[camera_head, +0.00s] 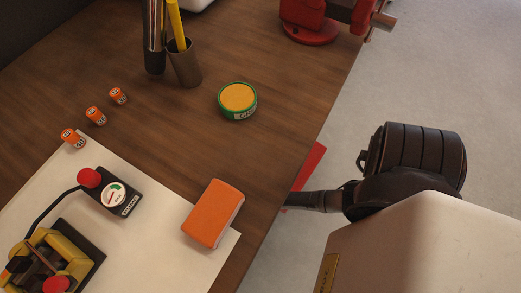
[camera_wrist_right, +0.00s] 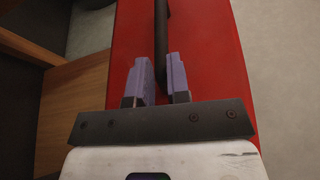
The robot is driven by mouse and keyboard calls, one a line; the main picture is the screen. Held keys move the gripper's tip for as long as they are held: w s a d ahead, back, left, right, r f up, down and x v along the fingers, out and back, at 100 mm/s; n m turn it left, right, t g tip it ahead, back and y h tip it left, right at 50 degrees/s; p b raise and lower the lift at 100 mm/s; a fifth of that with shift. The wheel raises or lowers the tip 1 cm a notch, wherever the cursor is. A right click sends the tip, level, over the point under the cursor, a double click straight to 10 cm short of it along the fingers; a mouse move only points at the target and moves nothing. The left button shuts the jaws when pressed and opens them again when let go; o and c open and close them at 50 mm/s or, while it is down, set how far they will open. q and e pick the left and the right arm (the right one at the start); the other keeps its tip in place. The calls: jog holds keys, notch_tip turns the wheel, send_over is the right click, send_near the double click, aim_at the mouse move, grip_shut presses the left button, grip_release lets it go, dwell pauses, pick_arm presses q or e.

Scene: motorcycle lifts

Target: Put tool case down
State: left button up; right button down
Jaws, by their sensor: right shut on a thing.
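The red tool case (camera_wrist_right: 215,60) fills the middle of the right wrist view. Its dark bar handle (camera_wrist_right: 160,35) runs along its top. My right gripper (camera_wrist_right: 163,82) has its two purple fingers on either side of the handle and is shut on it. In the head view a small red piece (camera_head: 312,160), which looks like part of the case, shows just beyond the table's right edge. The rest of it is hidden by the table and dark parts in front. My left gripper is not in view.
The wooden table (camera_head: 185,130) carries an orange box (camera_head: 212,213), a green-rimmed tin (camera_head: 238,100), a metal cup (camera_head: 185,65), several small orange items and a battery-like device (camera_head: 50,262). A red vise (camera_head: 310,20) stands at the back. Grey floor (camera_head: 440,80) lies right.

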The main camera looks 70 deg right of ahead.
jog(key=shift+w+d+r+n+t, duration=0.3)
jog(key=shift+w+d+r+t, duration=0.1)
jog(key=shift+w+d+r, duration=0.15)
jog(key=shift+w, duration=0.35)
jog(key=w+a+f+b, duration=0.2)
jog(key=w+f+b, duration=0.8)
jog(key=w+b, duration=0.1)
jog(key=shift+w+f+n+b, duration=0.15)
jog(key=shift+f+n+b, duration=0.25)
jog(key=shift+b, duration=0.25)
jog(key=c, duration=1.1)
grip_release()
jog(key=shift+f, duration=0.1)
